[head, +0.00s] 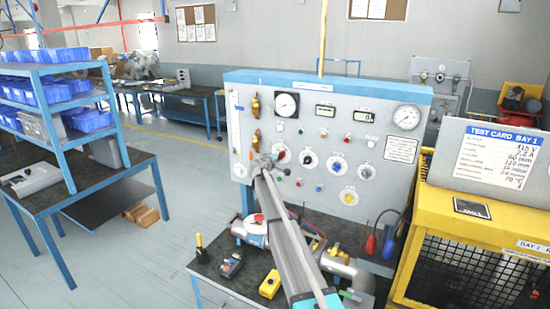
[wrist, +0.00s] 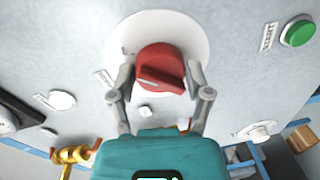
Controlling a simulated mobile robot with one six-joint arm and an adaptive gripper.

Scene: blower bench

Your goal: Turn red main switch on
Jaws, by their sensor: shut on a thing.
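The red main switch (wrist: 161,62) is a red rotary knob on a round white plate (wrist: 196,38) in the wrist view. My gripper (wrist: 160,76) has one finger on each side of the knob and is shut on it. In the head view my gripper (head: 264,160) is at the left part of the grey control panel (head: 300,132), and the held knob is largely hidden behind it. I cannot read the switch's on and off marks.
A green button (wrist: 298,31) is on the panel to the right of the knob in the wrist view. The panel also has several knobs, gauges (head: 406,117) and brass valves (head: 256,141). A yellow cage (head: 480,233) stands at the right, a blue shelf rack (head: 50,138) at the left.

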